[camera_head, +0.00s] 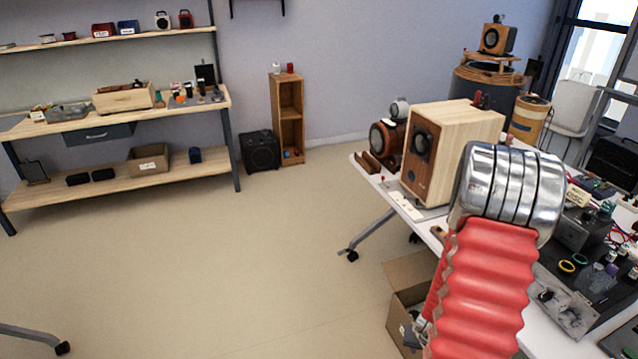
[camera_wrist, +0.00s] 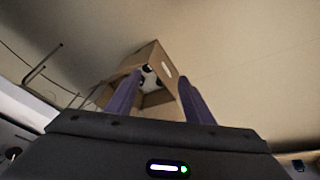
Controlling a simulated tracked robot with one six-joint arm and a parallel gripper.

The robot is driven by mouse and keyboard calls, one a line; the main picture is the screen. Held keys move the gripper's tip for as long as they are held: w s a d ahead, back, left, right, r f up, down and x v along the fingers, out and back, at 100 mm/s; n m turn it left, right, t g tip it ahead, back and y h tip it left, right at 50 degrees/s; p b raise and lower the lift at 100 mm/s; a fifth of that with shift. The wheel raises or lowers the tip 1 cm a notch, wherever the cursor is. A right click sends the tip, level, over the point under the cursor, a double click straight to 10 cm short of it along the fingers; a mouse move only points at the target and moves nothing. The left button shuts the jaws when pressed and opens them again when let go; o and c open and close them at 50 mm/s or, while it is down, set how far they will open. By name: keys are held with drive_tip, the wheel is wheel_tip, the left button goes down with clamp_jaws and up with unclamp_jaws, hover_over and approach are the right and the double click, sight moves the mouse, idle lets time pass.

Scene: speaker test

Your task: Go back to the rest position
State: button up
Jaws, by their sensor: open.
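My gripper (camera_wrist: 160,76) is open in the wrist view, its two purple fingers apart with nothing held between them. Beyond the fingertips is an open cardboard box (camera_wrist: 169,66) on the floor, with some dark and white contents. My arm, with its red ribbed sleeve and metal end, fills the lower right of the head view. The gripper itself cannot be made out clearly there. The cardboard box also shows in the head view (camera_head: 404,274), partly hidden behind the arm.
A white table (camera_head: 429,236) on the right holds a wooden speaker (camera_head: 422,160), tools and parts. A wooden workbench (camera_head: 120,180) with shelves stands at the back left. A black speaker (camera_head: 260,151) and a narrow wooden shelf (camera_head: 289,118) stand by the wall. The middle floor is clear.

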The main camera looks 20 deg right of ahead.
drive_tip(key=w+a+r+n+y, duration=0.1)
drive_tip(key=w+a+r+y, duration=0.1)
drive_tip(key=a+r, duration=0.5)
drive_tip(key=w+a+r+n+y, duration=0.1)
drive_tip(key=w+a+r, duration=0.2)
drive_tip(key=a+r, duration=0.35)
drive_tip(key=s+a+r+n+t, duration=0.1)
drive_tip(key=s+a+r+n, duration=0.1)
drive_tip(key=a+r, duration=0.8)
drive_tip(key=s+a+r+n+t, duration=0.2)
drive_tip(key=a+r+n, duration=0.3)
drive_tip(key=a+r, duration=0.5)
wheel_tip(320, 180, up, 5)
drive_tip(key=shift+f+t, duration=0.2)
drive_tip(key=shift+t, duration=0.1)
drive_tip(key=shift+s, duration=0.1)
drive_tip(key=shift+c, duration=0.2)
